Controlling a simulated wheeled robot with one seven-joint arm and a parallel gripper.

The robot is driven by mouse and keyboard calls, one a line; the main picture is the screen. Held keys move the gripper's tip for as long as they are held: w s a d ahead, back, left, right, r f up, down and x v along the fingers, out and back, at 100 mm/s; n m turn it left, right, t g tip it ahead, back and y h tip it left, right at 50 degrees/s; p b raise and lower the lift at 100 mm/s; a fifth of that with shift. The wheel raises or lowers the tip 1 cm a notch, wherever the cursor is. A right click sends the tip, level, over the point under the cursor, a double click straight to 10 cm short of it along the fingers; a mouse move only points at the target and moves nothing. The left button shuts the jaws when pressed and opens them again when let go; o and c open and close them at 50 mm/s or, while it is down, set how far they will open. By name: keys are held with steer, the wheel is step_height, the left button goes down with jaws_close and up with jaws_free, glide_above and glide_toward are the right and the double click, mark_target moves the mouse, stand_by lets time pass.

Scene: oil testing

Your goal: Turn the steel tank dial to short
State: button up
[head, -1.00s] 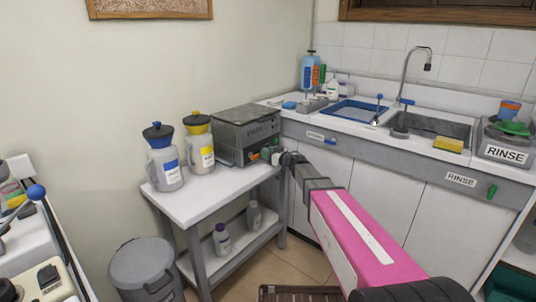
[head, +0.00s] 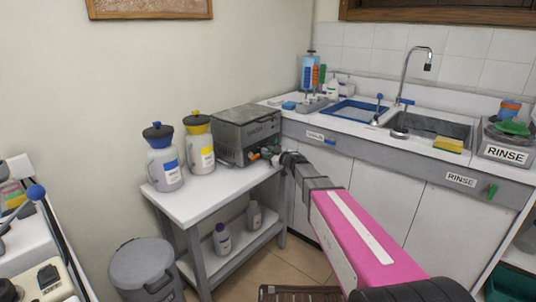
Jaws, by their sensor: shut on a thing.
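The steel tank (head: 247,134) is a grey metal box with a lid, at the back right of the small white table. Small controls show low on its front: an orange one (head: 255,156) and a green part beside it. My gripper (head: 280,157) reaches the tank's front right corner from the right and is shut at the controls there. The dial itself is mostly hidden by my gripper, and its setting is too small to read.
Two jugs, one with a blue cap (head: 164,160) and one with a yellow cap (head: 200,145), stand left of the tank. The sink counter (head: 345,145) is close on the right. A grey bin (head: 143,268) stands on the floor at the lower left.

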steer(key=o, duration=0.9)
steer(key=shift+o, duration=0.2)
steer(key=v, duration=1)
steer(key=shift+s+d, duration=0.3)
